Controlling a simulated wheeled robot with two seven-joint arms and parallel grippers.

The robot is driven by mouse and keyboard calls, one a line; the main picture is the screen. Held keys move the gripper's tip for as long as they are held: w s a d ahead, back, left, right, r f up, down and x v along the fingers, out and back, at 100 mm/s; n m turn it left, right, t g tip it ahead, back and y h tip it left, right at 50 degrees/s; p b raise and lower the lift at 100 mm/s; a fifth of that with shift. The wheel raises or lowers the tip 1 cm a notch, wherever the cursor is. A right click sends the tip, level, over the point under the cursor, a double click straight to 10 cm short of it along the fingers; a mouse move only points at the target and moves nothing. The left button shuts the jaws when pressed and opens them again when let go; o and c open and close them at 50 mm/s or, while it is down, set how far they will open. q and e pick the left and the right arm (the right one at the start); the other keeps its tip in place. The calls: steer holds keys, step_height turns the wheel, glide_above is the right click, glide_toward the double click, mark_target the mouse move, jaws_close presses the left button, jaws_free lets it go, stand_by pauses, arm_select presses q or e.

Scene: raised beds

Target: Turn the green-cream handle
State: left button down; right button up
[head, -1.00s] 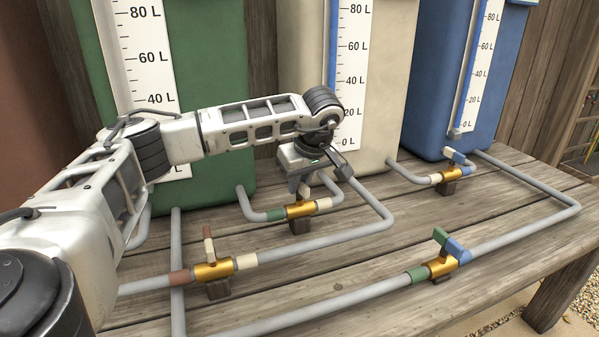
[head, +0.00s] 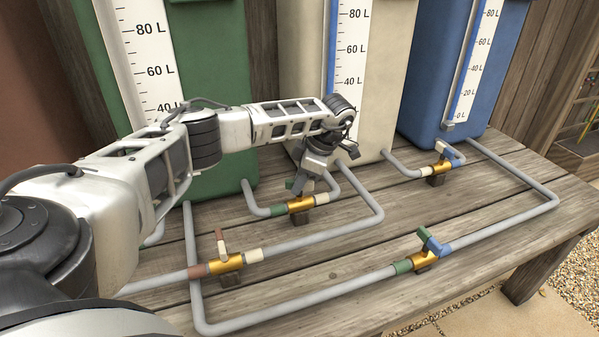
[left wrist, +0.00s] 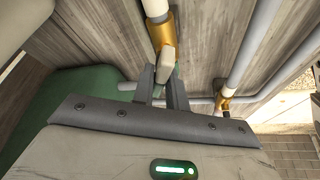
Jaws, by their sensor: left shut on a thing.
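The green-cream valve has a brass body (head: 300,204) with a green band on its left and a cream band on its right, on the grey pipe before the cream tank. My left gripper (head: 304,186) reaches down over it from above and largely hides its handle in the head view. In the left wrist view, the pale end of the handle (left wrist: 167,60) lies between the two fingers (left wrist: 162,84) of my left gripper, which is shut on it. The handle's exact angle is hard to tell. My right gripper is not in view.
A red-cream valve (head: 226,262) stands in front to the left, a green-blue valve (head: 424,260) at front right, a cream-blue valve (head: 438,168) at back right. Grey pipes cross the wooden bench (head: 340,265). Green, cream (head: 390,90) and blue tanks (head: 465,80) stand behind.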

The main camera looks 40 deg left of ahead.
arm_select(q)
steer(key=shift+n+g+h+p, duration=0.3)
steer(key=shift+n+p, duration=0.05)
steer(key=shift+n, duration=1.45)
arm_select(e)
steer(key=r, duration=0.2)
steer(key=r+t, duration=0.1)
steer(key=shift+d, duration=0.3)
arm_select(q)
steer(key=shift+n+g+h, duration=0.3)
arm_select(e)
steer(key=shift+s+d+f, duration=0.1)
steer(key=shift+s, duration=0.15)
arm_select(q)
steer(key=c, duration=1.5)
jaws_free()
steer(key=shift+o, duration=0.3)
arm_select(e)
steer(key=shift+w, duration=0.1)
